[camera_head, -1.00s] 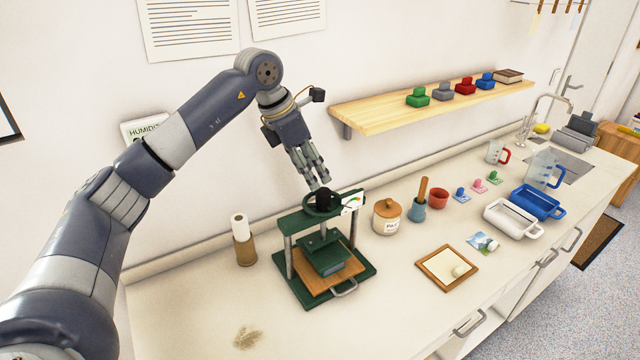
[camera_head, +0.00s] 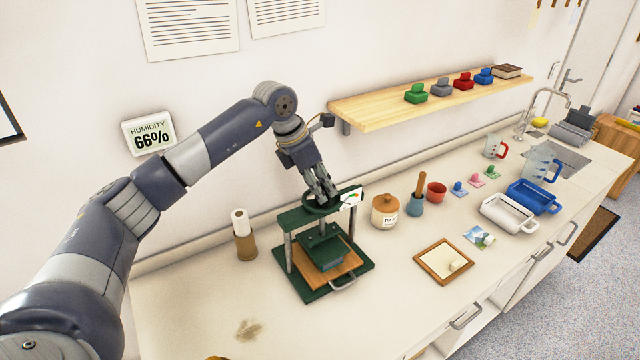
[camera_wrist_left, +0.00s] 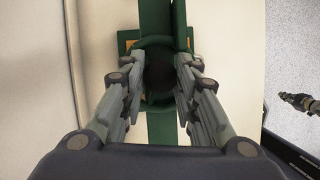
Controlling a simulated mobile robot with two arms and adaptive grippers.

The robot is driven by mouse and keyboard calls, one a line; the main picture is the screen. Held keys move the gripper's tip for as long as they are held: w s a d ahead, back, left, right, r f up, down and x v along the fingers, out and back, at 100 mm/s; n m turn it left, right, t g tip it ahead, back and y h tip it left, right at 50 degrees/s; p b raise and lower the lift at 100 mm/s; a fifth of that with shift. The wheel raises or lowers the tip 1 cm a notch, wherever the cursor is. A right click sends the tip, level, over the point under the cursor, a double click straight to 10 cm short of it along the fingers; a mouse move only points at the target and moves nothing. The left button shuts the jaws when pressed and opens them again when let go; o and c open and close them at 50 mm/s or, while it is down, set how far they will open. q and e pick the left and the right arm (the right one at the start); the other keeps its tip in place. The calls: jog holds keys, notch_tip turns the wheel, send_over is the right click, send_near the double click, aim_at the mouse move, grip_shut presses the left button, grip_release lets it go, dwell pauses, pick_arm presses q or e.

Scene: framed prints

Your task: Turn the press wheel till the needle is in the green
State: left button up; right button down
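A dark jointed part, seemingly my right gripper (camera_wrist_left: 299,102), shows at the right edge.
A paper roll (camera_head: 241,235) stands left of the press, a lidded jar (camera_head: 385,212) to its right. A wooden frame (camera_head: 443,261) lies on the counter, with trays and jugs farther right. The shelf (camera_head: 370,112) is above, behind the gripper. The front left counter has a stain.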

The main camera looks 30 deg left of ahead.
pick_arm(q)
jog(key=shift+m, duration=0.3)
jog(key=m+g+h+b, duration=0.1)
jog(key=m, duration=0.2)
jog(key=shift+w, duration=0.15)
jog(key=m+g, duration=0.1)
jog(key=m, duration=0.1)
jog(key=shift+r+m+h, duration=0.1)
jog(key=shift+m+h, duration=0.3)
jog(key=m+g, duration=0.1)
jog(key=m, duration=0.2)
jog(key=m+g, duration=0.1)
jog(key=m, duration=0.2)
jog(key=shift+w, duration=0.2)
jog(key=shift+a, duration=0.1)
jog(key=o, duration=1.1)
jog(key=shift+c, duration=0.2)
